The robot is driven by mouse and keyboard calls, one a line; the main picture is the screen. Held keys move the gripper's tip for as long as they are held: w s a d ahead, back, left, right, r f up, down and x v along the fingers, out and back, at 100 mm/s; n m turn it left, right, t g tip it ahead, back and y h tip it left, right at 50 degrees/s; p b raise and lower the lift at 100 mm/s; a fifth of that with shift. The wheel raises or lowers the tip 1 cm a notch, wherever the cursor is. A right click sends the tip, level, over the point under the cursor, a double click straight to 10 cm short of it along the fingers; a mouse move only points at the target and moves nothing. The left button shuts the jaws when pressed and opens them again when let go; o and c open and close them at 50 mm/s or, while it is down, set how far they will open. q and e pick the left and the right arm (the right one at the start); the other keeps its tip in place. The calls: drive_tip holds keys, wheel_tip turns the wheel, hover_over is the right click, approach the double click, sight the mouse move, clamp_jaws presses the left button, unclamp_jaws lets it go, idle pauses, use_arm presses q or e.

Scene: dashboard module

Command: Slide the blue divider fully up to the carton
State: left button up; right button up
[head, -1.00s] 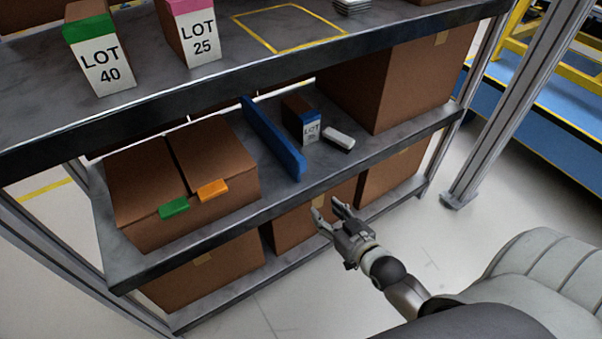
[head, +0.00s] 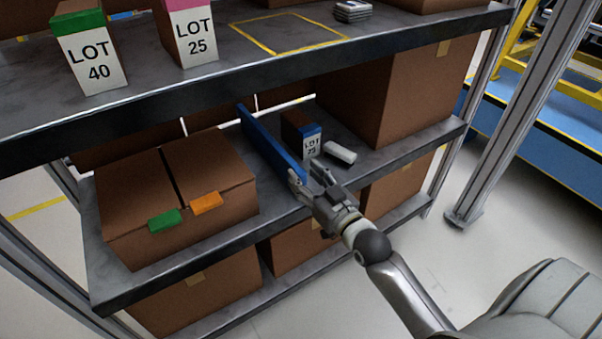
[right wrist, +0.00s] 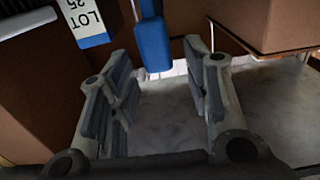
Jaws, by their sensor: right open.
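The blue divider (head: 268,142) stands on edge on the middle shelf, running front to back. A bare strip of shelf separates it from the closed carton (head: 180,200) on its left, which has green and orange tabs. My right gripper (head: 307,174) is open at the divider's front end. In the right wrist view the divider's near end (right wrist: 153,45) shows between the spread fingers of my right gripper (right wrist: 158,62); I cannot tell how far it reaches in. My left gripper is not in view.
A large carton (head: 400,90) is farther right. The upper shelf edge (head: 300,65) overhangs the space.

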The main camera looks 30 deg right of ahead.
drive_tip(key=shift+w+a, duration=0.15)
drive_tip(key=shift+w, duration=1.1)
drive_tip(key=shift+c, duration=0.2)
clamp_jaws()
